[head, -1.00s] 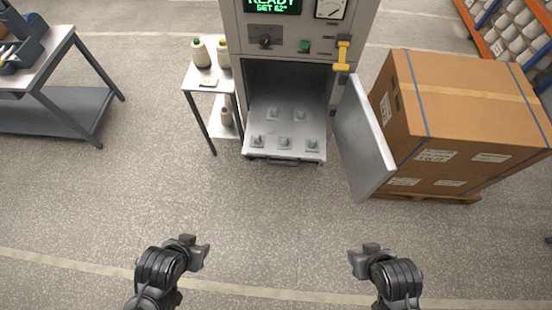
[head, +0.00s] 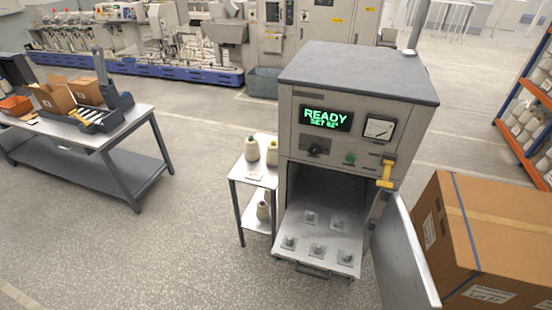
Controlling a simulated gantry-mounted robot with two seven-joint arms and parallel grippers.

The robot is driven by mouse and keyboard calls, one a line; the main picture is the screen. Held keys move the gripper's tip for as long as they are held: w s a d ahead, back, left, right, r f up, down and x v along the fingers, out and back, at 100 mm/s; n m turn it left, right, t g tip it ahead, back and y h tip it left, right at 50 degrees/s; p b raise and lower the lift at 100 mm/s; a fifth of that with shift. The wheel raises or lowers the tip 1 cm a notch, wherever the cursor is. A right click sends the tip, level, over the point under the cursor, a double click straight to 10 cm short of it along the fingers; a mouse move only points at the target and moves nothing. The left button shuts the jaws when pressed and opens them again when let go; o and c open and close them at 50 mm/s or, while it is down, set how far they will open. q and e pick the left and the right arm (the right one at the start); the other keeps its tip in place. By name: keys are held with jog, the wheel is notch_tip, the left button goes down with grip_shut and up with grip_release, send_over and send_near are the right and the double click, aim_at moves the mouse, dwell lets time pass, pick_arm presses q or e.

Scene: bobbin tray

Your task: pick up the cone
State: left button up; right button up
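Two yarn cones stand upright on the top shelf of a small side stand to the left of the machine. The left cone (head: 252,150) is cream with a green tip. The right cone (head: 272,152) is yellowish and partly hidden behind the machine's edge. A further pale cone (head: 263,210) stands on the stand's lower shelf, partly hidden. The machine (head: 335,160) has its door open and its tray (head: 318,232) pulled out, with several small empty pegs on it. Neither of my grippers shows in the head view now.
The open door (head: 400,250) juts out at the tray's right. A large strapped carton (head: 490,240) stands beyond it. A workbench (head: 140,118) with boxes stands at the left. The side stand (head: 237,181) has floor room in front of it.

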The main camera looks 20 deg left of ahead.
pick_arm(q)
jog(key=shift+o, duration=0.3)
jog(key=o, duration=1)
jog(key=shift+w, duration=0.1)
